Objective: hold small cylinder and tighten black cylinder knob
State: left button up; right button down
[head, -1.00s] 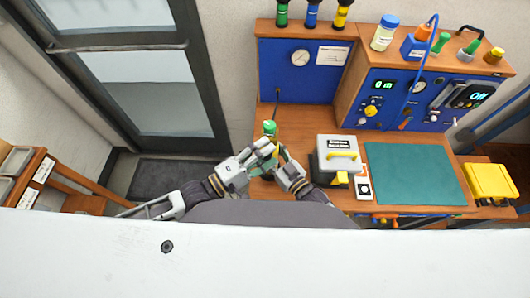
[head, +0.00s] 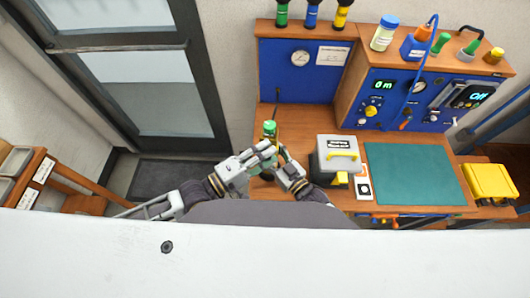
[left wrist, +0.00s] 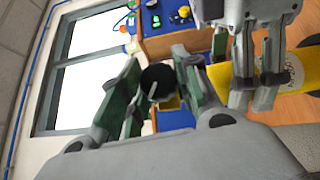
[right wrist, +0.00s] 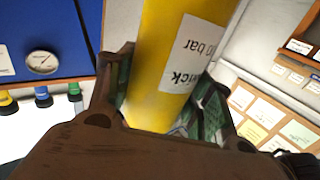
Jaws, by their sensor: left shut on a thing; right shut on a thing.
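A yellow cylinder with a white printed label (right wrist: 165,60) stands between the finger pads of my right gripper (right wrist: 162,100), which is shut on it. The cylinder also shows at the right of the left wrist view (left wrist: 283,76), beside the right gripper's fingers. A round black knob (left wrist: 158,80) sits between the finger pads of my left gripper (head: 266,154), which is shut on it. In the head view both grippers are close together over the bench's left part, and they mostly hide the cylinder and the knob.
A green-topped item (head: 270,129) stands just behind the grippers. Blue panels (head: 285,80) rise behind the bench (head: 293,121). A yellow box (head: 490,182) is at the far right.

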pick_arm(q)
jog(key=shift+d+r+m+g+y, duration=0.1)
jog(key=shift+m+g+y, duration=0.9)
jog(key=shift+m+y, duration=0.7)
jog(key=shift+m+g+y, duration=0.4)
jog(key=shift+m+y, duration=1.3)
jog(key=shift+y, duration=0.6)
jog(key=m+y, duration=0.2)
jog(key=y, duration=0.2)
jog(key=m+y, duration=0.1)
jog(key=y, duration=0.1)
jog(key=m+y, duration=0.1)
jog(key=y, duration=0.2)
jog(key=shift+f+m+t, duration=0.2)
jog(key=shift+m+t, duration=0.2)
jog(key=o, duration=0.9)
jog(key=shift+c, duration=0.2)
jog(key=shift+o, duration=1)
jog(key=shift+r, duration=0.15)
